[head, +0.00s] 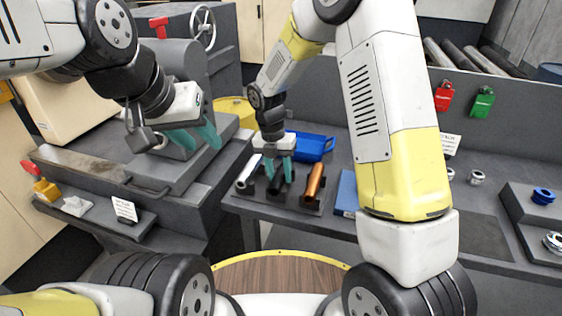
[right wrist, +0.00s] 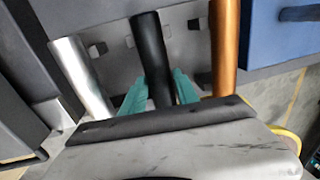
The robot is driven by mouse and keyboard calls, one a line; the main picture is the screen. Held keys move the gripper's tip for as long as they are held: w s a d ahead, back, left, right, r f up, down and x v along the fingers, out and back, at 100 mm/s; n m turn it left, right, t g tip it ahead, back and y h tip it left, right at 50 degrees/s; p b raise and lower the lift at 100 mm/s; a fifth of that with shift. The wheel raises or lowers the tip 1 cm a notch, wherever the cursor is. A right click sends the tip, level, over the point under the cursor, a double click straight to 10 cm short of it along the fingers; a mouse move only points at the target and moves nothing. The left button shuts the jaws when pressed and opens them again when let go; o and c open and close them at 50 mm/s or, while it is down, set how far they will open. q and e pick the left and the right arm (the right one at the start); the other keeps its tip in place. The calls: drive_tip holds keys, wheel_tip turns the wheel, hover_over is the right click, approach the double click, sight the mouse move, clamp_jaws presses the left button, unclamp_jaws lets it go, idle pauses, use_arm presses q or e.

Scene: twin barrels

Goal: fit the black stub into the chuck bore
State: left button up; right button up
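The black stub (right wrist: 152,50) stands in a dark rack (head: 303,208) between a silver stub (head: 247,175) and a copper stub (head: 314,183). My right gripper (head: 282,177) is down at the black stub, with one teal finger on each side of it in the right wrist view. Whether the fingers press on it is not clear. My left gripper (head: 199,138) is high at the left, fingers apart with nothing visible between them. It is in front of the grey machine (head: 182,62). The chuck bore cannot be made out there.
A blue tray (head: 318,146) lies behind the rack, and a blue block (head: 346,190) is to its right. The silver and copper stubs stand close on both sides of my right fingers. Red (head: 443,97) and green (head: 483,102) tags hang on the back panel.

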sight(279, 173)
clamp_jaws()
drive_tip(key=shift+r, duration=0.2)
drive_tip(key=shift+r, duration=2.8)
